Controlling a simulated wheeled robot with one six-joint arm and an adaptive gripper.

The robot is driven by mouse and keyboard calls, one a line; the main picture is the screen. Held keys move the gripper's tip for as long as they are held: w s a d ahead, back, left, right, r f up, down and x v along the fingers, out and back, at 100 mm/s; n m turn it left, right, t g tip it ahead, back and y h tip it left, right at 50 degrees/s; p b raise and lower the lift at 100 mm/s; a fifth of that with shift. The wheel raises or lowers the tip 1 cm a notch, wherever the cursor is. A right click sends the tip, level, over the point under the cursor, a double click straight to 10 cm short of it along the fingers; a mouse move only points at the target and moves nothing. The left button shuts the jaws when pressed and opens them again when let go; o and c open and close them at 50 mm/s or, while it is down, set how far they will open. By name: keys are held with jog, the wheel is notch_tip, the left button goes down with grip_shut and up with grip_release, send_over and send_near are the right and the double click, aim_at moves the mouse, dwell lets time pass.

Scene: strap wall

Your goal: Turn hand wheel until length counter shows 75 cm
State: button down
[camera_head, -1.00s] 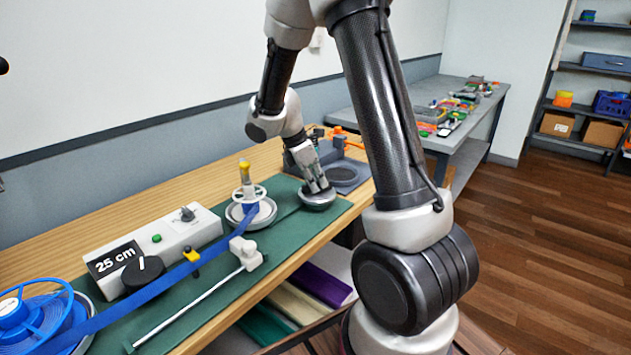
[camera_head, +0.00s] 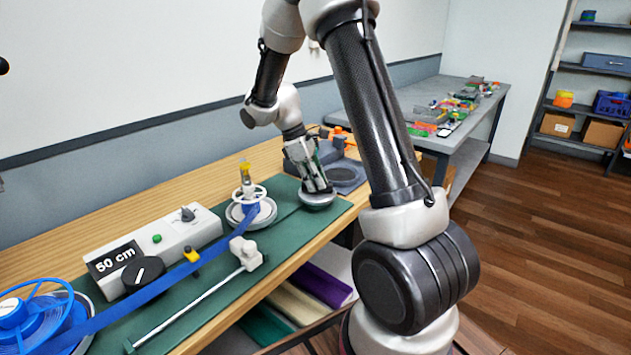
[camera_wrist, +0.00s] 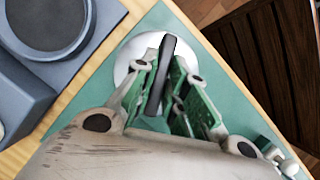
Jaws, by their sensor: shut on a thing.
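The length counter (camera_head: 114,259) is a black display on a pale box at the left, and it reads 50 cm. The hand wheel (camera_head: 318,202) is a pale round disc at the right end of the green mat, with a dark upright grip bar (camera_wrist: 161,78) across it in the wrist view. My gripper (camera_head: 318,187) reaches down onto this wheel. In the wrist view my gripper (camera_wrist: 160,88) has its green-padded fingers on both sides of the bar and is shut on it. The fingers hide part of the disc.
A white slider on a rod (camera_head: 245,252) lies in front. A grey block with a round pad (camera_head: 342,176) stands behind.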

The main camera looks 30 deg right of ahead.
jog(key=m+y, duration=0.1)
jog(key=m, duration=0.2)
jog(key=m+g+y, duration=0.1)
jog(key=m, duration=0.3)
jog(key=shift+w+d, duration=0.1)
jog(key=shift+d, duration=0.05)
dwell(0.3)
jog(key=c, duration=1.4)
grip_release()
jog(key=shift+c, duration=0.2)
jog(key=d+v, duration=0.1)
jog(key=v, duration=1.1)
jog(key=shift+w+a, duration=0.2)
jog(key=shift+a, duration=0.15)
